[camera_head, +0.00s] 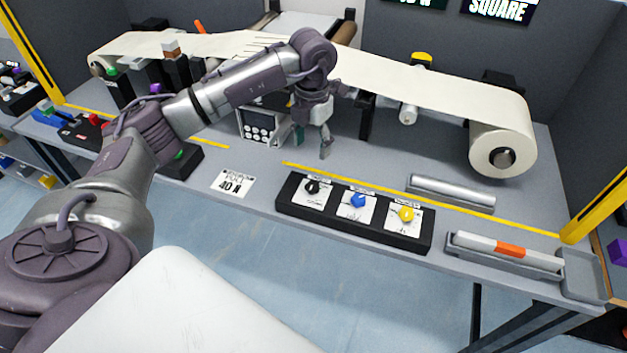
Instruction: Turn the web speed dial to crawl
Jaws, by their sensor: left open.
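A black dial box (354,232) sits near the front edge of the table. It carries a black dial (313,187), a blue dial (358,200) and a yellow dial (406,213), each on a white scale plate. The labels above them are too small to read, so I cannot tell which is the web speed dial. My left gripper (325,150) is open and empty, pointing down above the table behind the black and blue dials, apart from them. My right gripper is not in view.
A cream web runs to a large roll (504,150) at the right. A display unit (260,127) stands left of my gripper. A card reading 40 N (233,184) lies left of the box. A grey tray (582,274) is at the far right.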

